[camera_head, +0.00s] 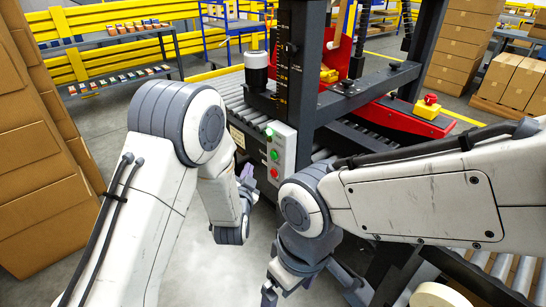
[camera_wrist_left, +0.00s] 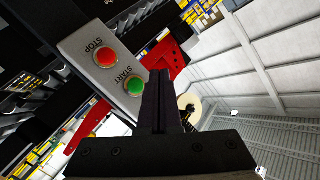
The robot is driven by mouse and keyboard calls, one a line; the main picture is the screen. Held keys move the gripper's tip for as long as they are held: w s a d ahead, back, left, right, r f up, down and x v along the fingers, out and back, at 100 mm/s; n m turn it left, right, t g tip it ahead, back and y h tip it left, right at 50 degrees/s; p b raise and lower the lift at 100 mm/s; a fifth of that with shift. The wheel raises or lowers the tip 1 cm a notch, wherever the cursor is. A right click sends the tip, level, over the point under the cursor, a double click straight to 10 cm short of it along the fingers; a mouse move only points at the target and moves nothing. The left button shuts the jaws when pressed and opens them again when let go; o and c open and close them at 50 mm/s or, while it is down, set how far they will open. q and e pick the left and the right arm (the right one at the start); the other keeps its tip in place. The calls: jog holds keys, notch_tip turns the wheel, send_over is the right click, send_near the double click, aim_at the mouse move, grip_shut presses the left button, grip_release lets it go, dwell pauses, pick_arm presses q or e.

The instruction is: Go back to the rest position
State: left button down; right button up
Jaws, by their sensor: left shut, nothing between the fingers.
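My left gripper (camera_head: 247,174) is shut and empty beside the machine's button box (camera_head: 287,150) in the head view, mostly seen past my left forearm. In the left wrist view its closed fingers (camera_wrist_left: 160,98) point up the picture, next to the green START button (camera_wrist_left: 134,86). The red STOP button (camera_wrist_left: 104,58) is up and left of it. Both labels appear upside down. I cannot tell whether the fingertips touch the box.
The folder gluer's dark frame (camera_head: 305,70) and roller conveyor (camera_head: 225,92) stand close ahead. A red machine part (camera_head: 400,118) lies behind. Stacked cartons (camera_head: 35,150) rise at the left, with more cartons (camera_head: 525,85) on a pallet at the right. Grey floor shows between my arms.

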pick_arm(q)
jog(key=s+d+r+n+g+h, duration=0.1)
jog(key=s+d+g, duration=0.2)
jog(key=s+g, duration=0.35)
jog(key=s+d+r+g+h, duration=0.1)
jog(key=s+d+g, duration=0.2)
jog(key=s, duration=0.7)
jog(key=s+a+r+g+y, duration=0.1)
jog(key=s+a+g+y, duration=0.2)
jog(key=s, duration=0.7)
jog(key=s+a+r+g, duration=0.25)
jog(key=s+a, duration=0.25)
jog(key=s, duration=0.5)
notch_tip(320, 180, up, 17)
jog(key=n+g+p, duration=0.1)
jog(key=p, duration=1.6)
jog(key=shift+s+a+y, duration=0.3)
jog(key=shift+a, duration=0.15)
